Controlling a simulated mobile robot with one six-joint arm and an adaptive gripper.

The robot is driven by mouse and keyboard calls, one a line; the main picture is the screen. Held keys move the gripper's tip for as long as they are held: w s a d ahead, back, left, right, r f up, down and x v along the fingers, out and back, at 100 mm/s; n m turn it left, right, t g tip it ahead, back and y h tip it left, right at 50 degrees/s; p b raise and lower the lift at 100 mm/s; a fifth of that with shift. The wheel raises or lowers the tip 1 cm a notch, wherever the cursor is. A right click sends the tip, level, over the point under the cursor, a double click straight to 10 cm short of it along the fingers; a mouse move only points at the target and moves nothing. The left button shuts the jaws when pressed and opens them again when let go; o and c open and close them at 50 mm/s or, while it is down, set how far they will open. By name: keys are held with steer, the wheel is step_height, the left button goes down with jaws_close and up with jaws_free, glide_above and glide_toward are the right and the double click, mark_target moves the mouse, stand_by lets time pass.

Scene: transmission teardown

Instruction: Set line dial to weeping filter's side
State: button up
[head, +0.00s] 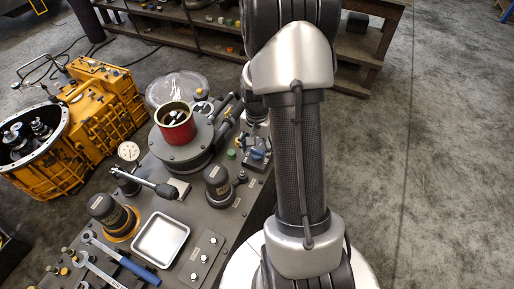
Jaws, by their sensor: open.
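Two dark filter canisters stand on the grey bench. The left canister (105,209) has an orange-amber ring or patch around its base; I cannot tell whether it is fluid. The right canister (217,183) shows no such patch. Between and behind them, a dark lever (142,181) with a round black end points right and toward me, near a pale plate. I cannot tell whether this lever is the line dial. A small blue-handled fitting (257,153) sits at the bench's right edge, partly beside my arm. My gripper is out of view; only my arm shows.
A round-faced gauge (128,151) stands behind the lever. A red pot (175,122) sits on a round grey housing. An empty metal tray (160,239) and blue-handled tool (128,267) lie in front. A yellow transmission case (105,105) is at left. The right floor is clear.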

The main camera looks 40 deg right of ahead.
steer(key=shift+c, duration=0.4)
steer(key=c, duration=1)
steer(key=shift+n, duration=0.3)
steer(key=n+p, duration=0.1)
steer(key=n, duration=0.3)
steer(key=shift+n+p, duration=0.3)
steer(key=shift+n, duration=1.8)
steer(key=o, duration=1.1)
